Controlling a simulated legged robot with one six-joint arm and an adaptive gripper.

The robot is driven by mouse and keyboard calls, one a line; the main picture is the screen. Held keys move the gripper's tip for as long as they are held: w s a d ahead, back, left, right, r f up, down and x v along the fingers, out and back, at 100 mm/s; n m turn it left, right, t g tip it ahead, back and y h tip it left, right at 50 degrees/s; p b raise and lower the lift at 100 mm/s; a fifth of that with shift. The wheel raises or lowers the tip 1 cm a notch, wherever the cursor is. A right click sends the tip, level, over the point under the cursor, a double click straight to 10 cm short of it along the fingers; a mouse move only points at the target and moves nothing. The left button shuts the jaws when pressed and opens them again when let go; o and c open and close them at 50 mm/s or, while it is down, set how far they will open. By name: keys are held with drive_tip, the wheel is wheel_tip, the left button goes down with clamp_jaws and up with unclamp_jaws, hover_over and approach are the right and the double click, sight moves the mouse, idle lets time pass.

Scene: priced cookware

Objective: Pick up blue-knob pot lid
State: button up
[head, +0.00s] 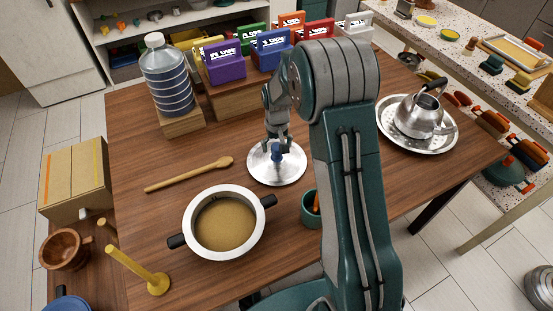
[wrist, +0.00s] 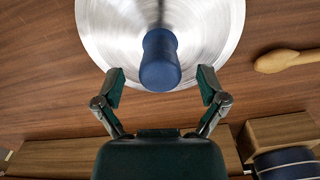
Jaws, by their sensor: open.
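The pot lid (head: 289,175) is a round silver disc lying flat on the wooden table, near the middle in the head view. It also shows in the wrist view (wrist: 110,32). Its upright blue knob (wrist: 160,62) stands between my open gripper fingers in the wrist view. My gripper (wrist: 160,85) has one finger on each side of the knob, with gaps showing; I see no contact. In the head view my gripper (head: 276,146) is right above the lid, partly covering the knob.
A pot (head: 190,222) with brown contents stands in front of the lid. A wooden spoon (head: 188,175) lies to the left. A steel kettle (head: 420,115) stands on a tray (head: 447,143) at right. A teal cup (head: 309,209) is close by. A water jug (head: 167,75) and coloured boxes stand behind.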

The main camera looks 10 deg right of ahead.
sight(277, 153)
drive_tip(key=shift+f, duration=1.55)
clamp_jaws()
